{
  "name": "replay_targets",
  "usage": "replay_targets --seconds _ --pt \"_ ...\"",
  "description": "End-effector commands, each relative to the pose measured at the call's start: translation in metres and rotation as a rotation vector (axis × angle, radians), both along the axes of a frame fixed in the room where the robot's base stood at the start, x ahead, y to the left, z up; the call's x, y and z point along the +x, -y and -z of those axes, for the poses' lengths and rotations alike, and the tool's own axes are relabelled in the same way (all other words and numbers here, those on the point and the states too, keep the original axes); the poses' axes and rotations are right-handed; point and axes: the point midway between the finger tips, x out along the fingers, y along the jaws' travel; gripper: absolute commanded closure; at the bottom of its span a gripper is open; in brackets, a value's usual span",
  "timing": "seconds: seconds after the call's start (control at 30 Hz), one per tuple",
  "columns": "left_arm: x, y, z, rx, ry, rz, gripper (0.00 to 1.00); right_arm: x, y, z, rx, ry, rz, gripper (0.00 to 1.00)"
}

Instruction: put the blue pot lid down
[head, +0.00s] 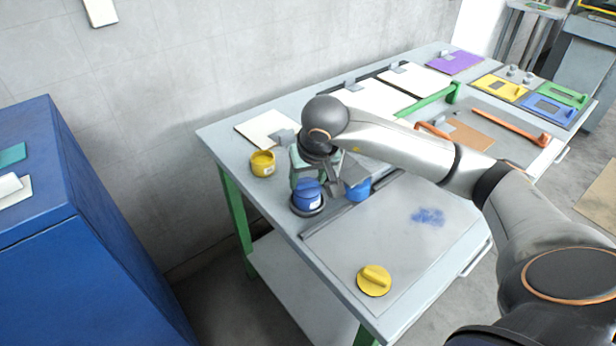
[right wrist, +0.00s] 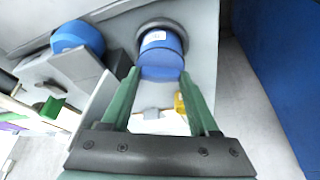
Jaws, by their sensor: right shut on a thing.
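The blue pot (head: 314,201) stands upright in a dark round ring near the table's left front edge, its white label showing. It also shows in the right wrist view (right wrist: 158,39). My right gripper (head: 318,176) is above the pot with its fingers pointing down. In the right wrist view its two green fingers (right wrist: 160,76) are on either side of the blue pot lid (right wrist: 161,71), and it is shut on the lid. The lid is at the pot's top; I cannot tell if they touch. My left gripper is not in view.
Another blue round object (head: 358,189) is close to the right of my gripper, beside a grey block. An open yellow pot (head: 262,163) stands behind left. A yellow lid (head: 374,280) lies on the blue-stained board (head: 400,245). A blue cabinet (head: 90,250) is at left.

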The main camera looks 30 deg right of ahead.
Motion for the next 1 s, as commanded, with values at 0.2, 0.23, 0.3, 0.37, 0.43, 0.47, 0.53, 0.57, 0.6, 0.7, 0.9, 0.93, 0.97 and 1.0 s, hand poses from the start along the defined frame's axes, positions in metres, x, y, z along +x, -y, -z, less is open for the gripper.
replay_targets --seconds 0.2,0.23,0.3,0.37,0.43,0.47,0.53,0.57,0.6,0.7,0.9,0.93,0.97,1.0 --pt "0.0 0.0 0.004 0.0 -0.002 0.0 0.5 0.0 0.0 0.004 -0.001 0.0 0.0 0.38" --pt "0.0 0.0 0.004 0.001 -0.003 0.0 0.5 0.0 0.0 0.003 0.0 0.0 0.0 0.35" --pt "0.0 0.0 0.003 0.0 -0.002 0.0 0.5 0.0 0.0 0.003 -0.001 -0.001 0.0 0.27" --pt "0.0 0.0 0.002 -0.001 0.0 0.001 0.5 0.0 0.0 0.003 -0.001 -0.001 0.0 0.2" --pt "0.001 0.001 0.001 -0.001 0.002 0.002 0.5 0.0 0.0 0.003 -0.001 -0.001 0.0 0.12" --pt "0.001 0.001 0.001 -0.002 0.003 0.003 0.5 0.0 0.0 0.003 -0.001 -0.001 0.0 0.09" --pt "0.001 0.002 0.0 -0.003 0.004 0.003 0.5 0.0 0.0 0.003 -0.001 -0.001 0.0 0.09" --pt "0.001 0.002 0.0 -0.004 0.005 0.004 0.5 0.0 0.0 0.003 -0.001 -0.001 0.0 0.09" --pt "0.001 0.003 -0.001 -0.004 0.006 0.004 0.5 0.0 0.0 0.003 -0.001 -0.001 0.0 0.09" --pt "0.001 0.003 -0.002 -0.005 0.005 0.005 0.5 0.0 0.0 0.002 -0.001 -0.001 0.0 0.09" --pt "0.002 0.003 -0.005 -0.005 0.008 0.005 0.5 -0.004 -0.002 -0.014 0.001 0.002 0.001 0.09" --pt "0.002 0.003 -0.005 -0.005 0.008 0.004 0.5 -0.006 -0.002 -0.02 0.001 0.004 0.0 0.09" --pt "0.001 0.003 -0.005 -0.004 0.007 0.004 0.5 -0.008 -0.003 -0.026 0.0 0.005 0.001 0.09" --pt "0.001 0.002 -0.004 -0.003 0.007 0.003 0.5 -0.012 -0.004 -0.034 -0.001 0.006 -0.001 0.09"
